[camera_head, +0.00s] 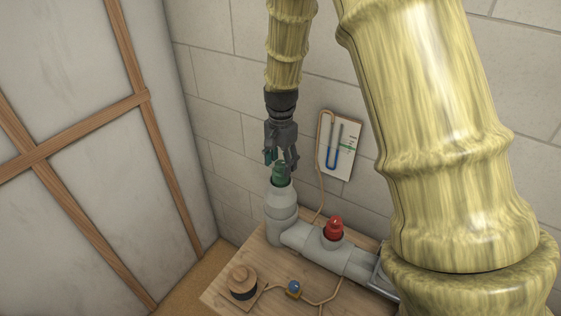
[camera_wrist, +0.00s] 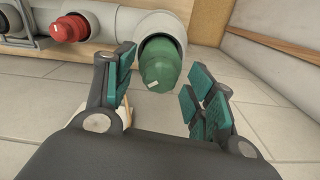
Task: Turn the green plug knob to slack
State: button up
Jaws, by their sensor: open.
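The green plug knob (camera_head: 281,172) sits on top of the upright grey pipe end (camera_head: 281,200) at the left of the pipe run. In the wrist view the green knob (camera_wrist: 162,65) shows a small white mark and lies ahead of the fingers, toward the gap between them. My gripper (camera_head: 281,160) points down just above and around the knob's top in the head view. Its teal-padded fingers (camera_wrist: 160,90) are apart with nothing between their pads. I cannot tell whether a finger touches the knob.
A red knob (camera_head: 333,228) stands on the grey horizontal pipe (camera_head: 305,238) to the right. A gauge panel with a blue U-tube (camera_head: 338,146) hangs on the block wall.

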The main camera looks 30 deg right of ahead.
aim_at(281, 163)
notch_tip(281, 163, up, 12)
dwell(0.6)
dwell(0.4)
